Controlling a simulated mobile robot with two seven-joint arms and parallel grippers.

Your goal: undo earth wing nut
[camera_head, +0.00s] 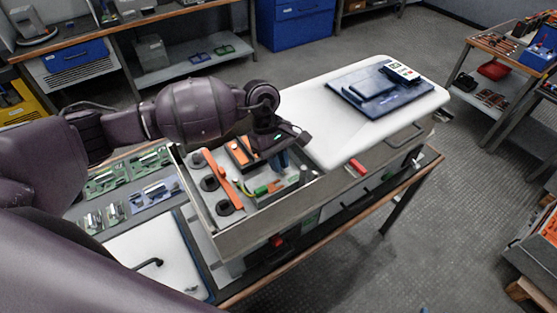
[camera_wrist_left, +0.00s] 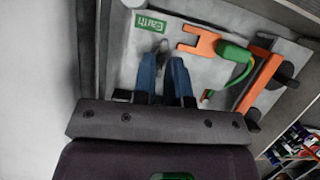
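My left gripper (camera_head: 282,158) reaches down into the open capacitor box (camera_head: 262,222) at its right part. In the left wrist view its two blue fingers (camera_wrist_left: 163,68) stand slightly apart, with a gap between them. A small grey part, perhaps the wing nut (camera_wrist_left: 163,46), shows at the fingertips, just below the green Earth label (camera_wrist_left: 150,23); its shape is too small to make out, and I cannot tell whether the fingers touch it. An orange forked lug (camera_wrist_left: 202,43) on a green cable (camera_wrist_left: 239,64) lies to the right of the fingers. My right gripper is not in view.
A long orange bar (camera_head: 222,176) and dark round terminals lie in the box's left part. The box walls stand close around the gripper. A white cover (camera_head: 345,130) carrying a blue tray with a meter (camera_head: 401,72) lies behind. Circuit boards (camera_head: 105,182) lie to the left.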

